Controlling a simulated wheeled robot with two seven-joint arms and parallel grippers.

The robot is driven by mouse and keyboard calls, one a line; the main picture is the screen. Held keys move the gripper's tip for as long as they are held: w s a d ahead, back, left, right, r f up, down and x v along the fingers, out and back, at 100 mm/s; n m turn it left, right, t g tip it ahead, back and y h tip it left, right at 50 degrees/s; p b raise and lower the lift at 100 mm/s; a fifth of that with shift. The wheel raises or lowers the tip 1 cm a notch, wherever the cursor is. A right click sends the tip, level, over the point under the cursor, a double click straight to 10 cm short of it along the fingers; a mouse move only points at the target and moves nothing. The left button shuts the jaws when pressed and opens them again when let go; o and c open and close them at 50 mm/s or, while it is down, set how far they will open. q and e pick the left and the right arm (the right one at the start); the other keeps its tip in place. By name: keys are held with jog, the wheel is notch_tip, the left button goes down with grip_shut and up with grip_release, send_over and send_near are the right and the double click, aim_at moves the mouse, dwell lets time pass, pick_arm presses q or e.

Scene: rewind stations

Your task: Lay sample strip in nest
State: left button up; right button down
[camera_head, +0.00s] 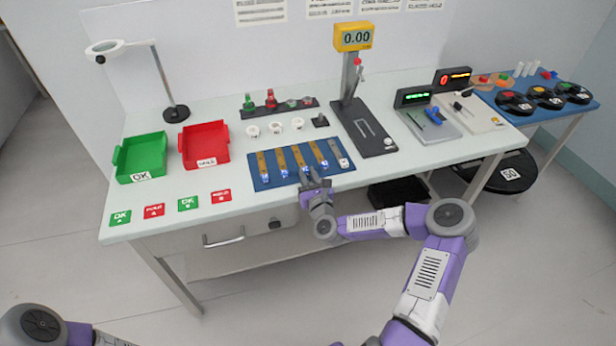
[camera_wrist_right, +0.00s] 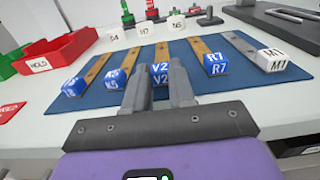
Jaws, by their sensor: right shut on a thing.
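Several narrow strips lie side by side on a blue mat (camera_head: 255,184), most of them brown and the rightmost grey, each with a lettered block at its near end. My right gripper (camera_head: 309,176) is at the mat's near edge. In the right wrist view its fingers (camera_wrist_right: 160,88) are shut on the strip with the blue V2 block (camera_wrist_right: 160,70). I cannot tell whether that strip is off the mat. Beside it are the K5 block (camera_wrist_right: 114,78) and R7 block (camera_wrist_right: 215,64). A dark stand (camera_head: 377,148) has a pale-outlined slot in its base, possibly the nest. My left gripper is out of view.
A green bin (camera_head: 127,170) and a red bin (camera_head: 190,160) stand left. The stand's column carries a yellow 0.00 display (camera_head: 354,37). Flat devices (camera_head: 434,126) lie farther right.

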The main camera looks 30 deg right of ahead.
jog(key=shift+f, duration=0.2)
jog(key=c, duration=1)
grip_release()
jog(key=shift+r, duration=0.1)
jog(key=shift+o, duration=0.3)
jog(key=shift+r, duration=0.1)
